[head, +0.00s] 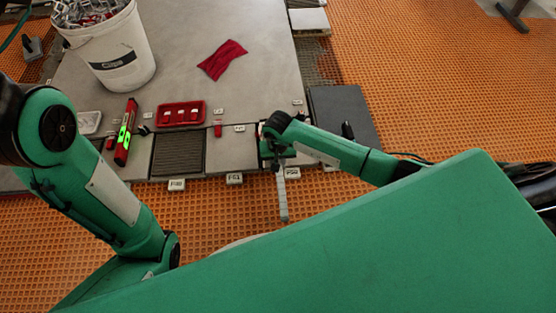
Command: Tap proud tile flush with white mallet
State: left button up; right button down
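My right gripper (275,148) is at the front edge of the grey tiled floor, over the right end of the front row of tiles. Its fingers are small and partly hidden by my wrist, so I cannot tell whether they are open or shut. A thin grey bar (283,195) hangs from it over the orange mat; I cannot tell if it is a held tool. No white mallet head can be made out. A grey tile (232,150) lies left of the gripper; its height against its neighbours cannot be judged. My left gripper is out of sight.
A white bucket (120,55), a red cloth (222,60), a red tray (181,113) and a red level with green lights (125,132) stand on the tiles. A dark ribbed patch (178,155) lies in the front row. A dark slab (342,108) is at right. Orange matting (440,80) surrounds them.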

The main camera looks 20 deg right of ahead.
jog(key=shift+f, duration=0.35)
notch_tip(320, 180, up, 5)
jog(key=p, duration=0.3)
jog(key=shift+f+p, duration=0.1)
jog(key=shift+p, duration=0.2)
jog(key=shift+f, duration=0.1)
notch_tip(320, 180, down, 5)
jog(key=b, duration=0.4)
jog(key=shift+f, duration=0.2)
notch_tip(320, 180, up, 6)
jog(key=p, duration=0.4)
jog(key=shift+f, duration=0.35)
